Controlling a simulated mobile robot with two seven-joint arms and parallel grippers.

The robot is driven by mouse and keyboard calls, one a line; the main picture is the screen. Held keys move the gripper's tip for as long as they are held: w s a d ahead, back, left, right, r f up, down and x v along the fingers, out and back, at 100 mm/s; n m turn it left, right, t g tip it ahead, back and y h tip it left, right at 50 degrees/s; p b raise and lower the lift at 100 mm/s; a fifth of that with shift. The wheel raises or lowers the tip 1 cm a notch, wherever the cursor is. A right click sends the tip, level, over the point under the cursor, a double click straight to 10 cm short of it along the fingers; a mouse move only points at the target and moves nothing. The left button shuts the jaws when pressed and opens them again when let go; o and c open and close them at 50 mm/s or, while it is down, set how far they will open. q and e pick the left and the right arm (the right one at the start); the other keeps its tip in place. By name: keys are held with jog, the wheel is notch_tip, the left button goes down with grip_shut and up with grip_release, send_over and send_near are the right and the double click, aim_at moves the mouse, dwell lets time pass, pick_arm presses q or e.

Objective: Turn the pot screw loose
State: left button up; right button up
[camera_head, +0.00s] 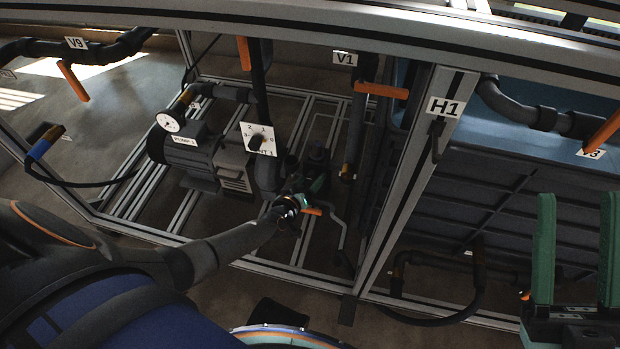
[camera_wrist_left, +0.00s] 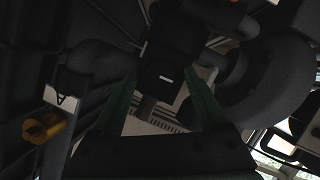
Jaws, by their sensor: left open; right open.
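My left gripper (camera_head: 317,184) reaches into the frame from the left, beside the pump. Its green fingers point at a small dark upright fitting (camera_head: 318,152), probably the pot; its screw is too dark and small to pick out. In the left wrist view my left gripper (camera_wrist_left: 162,77) is open. A dark block (camera_wrist_left: 172,55) with a small white mark lies beyond and between its fingertips. I cannot tell whether they touch it. My right gripper (camera_head: 578,205) is open and empty at the right edge, far from the pump.
The grey pump (camera_head: 200,165) has a gauge (camera_head: 170,122) and a switch plate (camera_head: 259,139). Orange-handled valve V1 (camera_head: 381,90) is at the upper middle. The H1 post (camera_head: 415,165) stands between the grippers. A blue tank (camera_head: 545,175) is at right. A black hose (camera_head: 430,320) loops low.

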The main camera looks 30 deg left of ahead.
pick_arm(q)
jog(key=p+v, duration=0.6)
jog(key=v, duration=0.5)
jog(key=shift+s+r, duration=0.2)
jog(key=shift+s, duration=0.2)
pick_arm(e)
notch_tip(320, 180, up, 8)
jog(key=d+t, duration=0.1)
jog(key=shift+s, duration=0.15)
jog(key=shift+d+f, duration=0.15)
